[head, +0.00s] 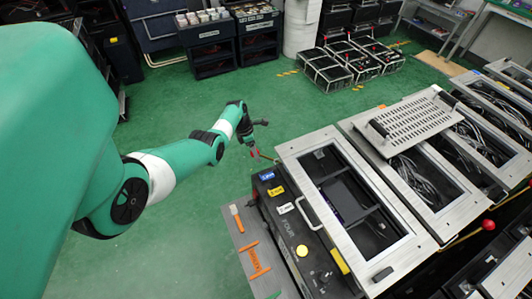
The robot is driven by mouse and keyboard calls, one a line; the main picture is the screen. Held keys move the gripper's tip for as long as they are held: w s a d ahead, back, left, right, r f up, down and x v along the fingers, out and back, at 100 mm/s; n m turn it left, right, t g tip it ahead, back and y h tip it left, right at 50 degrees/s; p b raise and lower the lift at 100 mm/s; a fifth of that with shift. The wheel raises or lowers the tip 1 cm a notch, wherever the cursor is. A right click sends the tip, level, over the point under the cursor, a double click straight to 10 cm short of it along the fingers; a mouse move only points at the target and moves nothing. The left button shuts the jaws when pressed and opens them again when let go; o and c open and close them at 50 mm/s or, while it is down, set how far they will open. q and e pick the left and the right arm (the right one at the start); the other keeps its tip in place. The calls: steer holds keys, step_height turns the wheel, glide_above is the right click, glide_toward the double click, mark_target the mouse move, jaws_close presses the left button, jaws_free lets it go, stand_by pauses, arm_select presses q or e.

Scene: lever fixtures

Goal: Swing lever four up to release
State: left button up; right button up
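A black fixture panel marked FOUR (287,233) runs along the left side of a metal-framed open box (410,246). A pale curved handle (307,212) stands at the panel's edge beside the frame; I cannot tell whether it is lever four. A round yellow knob (302,251) sits lower on the panel. My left gripper (261,146) is above and beyond the panel's far left end, apart from the pale handle. Small red parts show at the gripper; its fingers are too small to tell open from shut. My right gripper is not in view.
A red ball on a rod (488,225) sticks out at the right. A perforated metal plate (414,122) lies on the neighbouring framed box. Green floor (190,262) is clear at the left.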

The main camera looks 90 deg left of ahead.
arm_select(q)
steer(key=shift+o, duration=1.3)
steer(key=p+v, duration=0.5)
steer(key=v, duration=0.6)
steer(key=shift+r+p, duration=0.3)
steer(key=shift+p, duration=0.05)
steer(key=shift+a, duration=0.1)
